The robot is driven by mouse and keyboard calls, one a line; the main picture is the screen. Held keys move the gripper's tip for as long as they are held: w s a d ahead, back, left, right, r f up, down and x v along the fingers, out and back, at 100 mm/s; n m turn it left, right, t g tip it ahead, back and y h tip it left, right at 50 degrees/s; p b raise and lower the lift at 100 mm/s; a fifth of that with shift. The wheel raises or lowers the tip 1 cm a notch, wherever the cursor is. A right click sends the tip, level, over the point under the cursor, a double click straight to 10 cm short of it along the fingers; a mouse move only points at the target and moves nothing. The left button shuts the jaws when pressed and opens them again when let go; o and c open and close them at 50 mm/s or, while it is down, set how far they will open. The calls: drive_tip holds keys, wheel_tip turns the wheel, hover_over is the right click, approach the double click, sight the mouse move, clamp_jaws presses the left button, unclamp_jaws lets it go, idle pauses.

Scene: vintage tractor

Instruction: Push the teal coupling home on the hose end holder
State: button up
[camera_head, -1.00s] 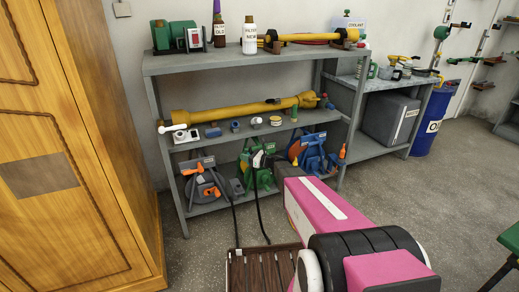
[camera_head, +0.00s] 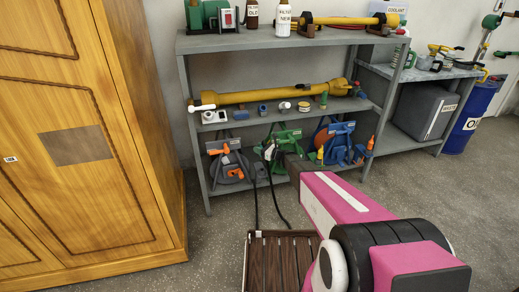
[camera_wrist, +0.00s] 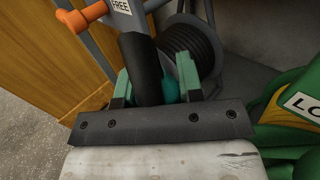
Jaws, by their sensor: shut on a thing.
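My gripper (camera_wrist: 156,82) shows in the wrist view with two green fingers on a dark crossbar. The fingers are shut around a teal coupling (camera_wrist: 171,88), of which only a small rounded part shows. A thick black cylinder (camera_wrist: 142,70) stands between the fingers and covers much of it. The hose end holder cannot be made out clearly, and whether the coupling is seated cannot be told. In the head view my arm reaches to the green reel (camera_head: 284,140) on the low shelf, and the fingers are hidden there.
A grey reel with an orange handle (camera_head: 232,165) is left of the green one, a blue reel (camera_head: 342,145) right. A wooden cabinet (camera_head: 85,150) stands left. Black hoses run down to a slatted wooden box (camera_head: 280,262). Floor at right is open.

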drive_tip(key=shift+f, duration=0.1)
drive_tip(key=shift+f, duration=2.75)
drive_tip(key=shift+f, duration=1.85)
drive_tip(key=o, duration=1)
drive_tip(key=shift+o, duration=0.2)
drive_tip(key=shift+d, duration=0.1)
drive_tip(key=v, duration=1)
drive_tip(key=shift+s+d, duration=0.2)
drive_tip(key=shift+d, duration=0.1)
drive_tip(key=shift+r, duration=0.1)
